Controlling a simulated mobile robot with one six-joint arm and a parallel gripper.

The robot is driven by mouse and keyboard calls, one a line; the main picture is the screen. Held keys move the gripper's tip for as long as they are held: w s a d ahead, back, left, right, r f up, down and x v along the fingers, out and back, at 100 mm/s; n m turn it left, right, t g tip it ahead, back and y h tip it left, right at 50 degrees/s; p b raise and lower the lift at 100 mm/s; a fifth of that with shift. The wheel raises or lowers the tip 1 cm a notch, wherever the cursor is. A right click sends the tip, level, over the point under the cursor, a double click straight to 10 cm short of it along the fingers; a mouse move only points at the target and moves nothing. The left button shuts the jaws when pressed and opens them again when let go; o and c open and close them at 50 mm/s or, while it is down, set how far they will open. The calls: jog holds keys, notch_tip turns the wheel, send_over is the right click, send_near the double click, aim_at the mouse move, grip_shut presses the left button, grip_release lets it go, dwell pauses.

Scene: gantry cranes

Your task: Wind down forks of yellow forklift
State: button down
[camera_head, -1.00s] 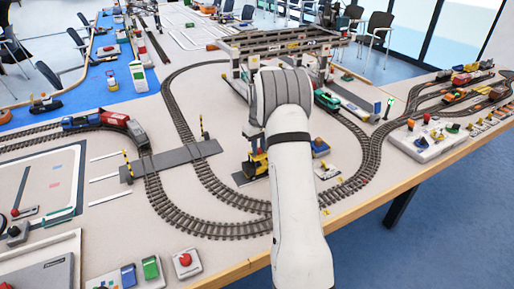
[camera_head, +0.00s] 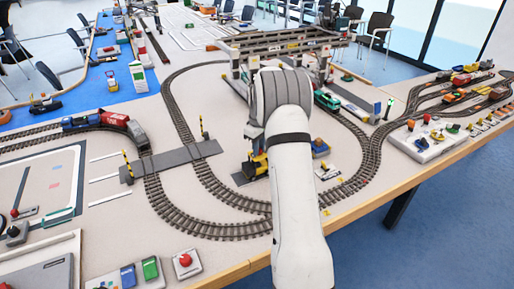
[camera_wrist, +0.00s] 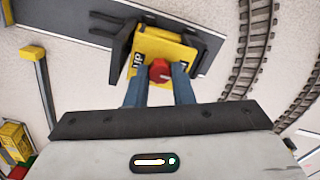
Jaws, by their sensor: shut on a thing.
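The yellow forklift (camera_wrist: 158,45) is in the upper middle of the wrist view, seen from above, with a dark mast and fork part (camera_wrist: 120,50) on its left side. A red knob (camera_wrist: 160,71) sits on the forklift's near edge. My gripper (camera_wrist: 160,76) has its two blue-grey fingers on either side of this knob and is shut on it. In the head view the forklift (camera_head: 258,163) shows beside my white arm.
The forklift stands by a dark grey strip (camera_wrist: 85,22). A yellow post (camera_wrist: 38,75) is left of it, and curved rail track (camera_wrist: 250,45) runs on the right. A gantry crane (camera_head: 275,45) stands behind my arm. A red button box (camera_head: 184,262) is near the table's front.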

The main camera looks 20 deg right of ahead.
jog(key=c, duration=1.2)
grip_release()
jog(key=shift+c, duration=0.2)
jog(key=shift+r, duration=0.1)
notch_tip(320, 180, up, 8)
jog(key=shift+f, duration=0.15)
